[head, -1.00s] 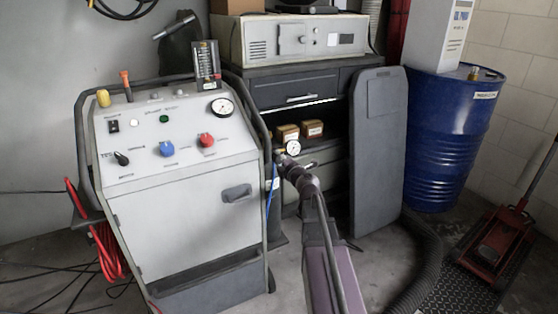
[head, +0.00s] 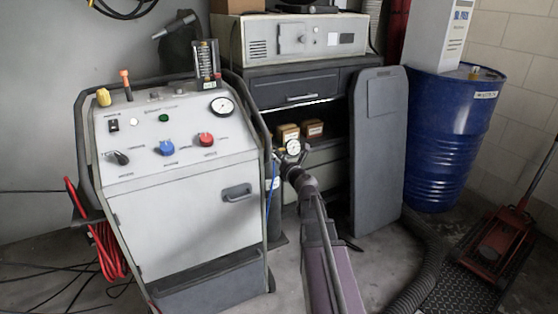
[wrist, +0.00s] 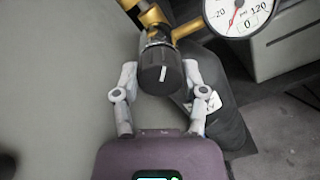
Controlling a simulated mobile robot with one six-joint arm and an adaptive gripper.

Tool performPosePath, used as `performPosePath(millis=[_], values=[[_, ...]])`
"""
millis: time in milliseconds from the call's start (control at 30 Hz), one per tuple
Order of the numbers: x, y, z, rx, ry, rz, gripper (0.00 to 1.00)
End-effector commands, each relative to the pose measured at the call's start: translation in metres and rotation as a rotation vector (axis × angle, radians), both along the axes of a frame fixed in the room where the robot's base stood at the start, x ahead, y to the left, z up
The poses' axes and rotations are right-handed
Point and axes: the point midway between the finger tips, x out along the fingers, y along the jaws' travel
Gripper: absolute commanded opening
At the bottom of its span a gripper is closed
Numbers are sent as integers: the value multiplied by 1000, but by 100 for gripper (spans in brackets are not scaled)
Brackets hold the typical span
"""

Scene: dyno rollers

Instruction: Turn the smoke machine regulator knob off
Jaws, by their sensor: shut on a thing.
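The regulator knob (wrist: 160,78) is black and ribbed with a white mark on its face, seen in the middle of the wrist view. It sits on a brass regulator fitting (wrist: 153,16). My gripper (wrist: 160,85) has one finger on each side of the knob and is shut on it. A round pressure gauge (wrist: 239,12) is beside it at the upper right, its needle close to the 0 end. In the head view my gripper (head: 290,168) is at the regulator, just below the gauge (head: 293,147), and mostly hides the knob.
The grey smoke machine cart (head: 187,220) with its knobs and switches stands to the left. A blue drum (head: 445,140) and a red floor jack (head: 500,240) stand to the right.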

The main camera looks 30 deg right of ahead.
Motion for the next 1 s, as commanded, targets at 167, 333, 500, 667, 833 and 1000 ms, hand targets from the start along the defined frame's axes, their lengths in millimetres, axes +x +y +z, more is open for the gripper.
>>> performPosePath(millis=[167, 333, 500, 667, 833, 1000], values=[[2, 0, 0, -164, -6, 0, 8], [2, 0, 0, -326, -12, 1, 8], [2, 0, 0, -477, -17, 1, 8], [2, 0, 0, -595, -20, 1, 8], [2, 0, 0, -681, -23, 2, 8], [2, 0, 0, -725, -25, 2, 8]])
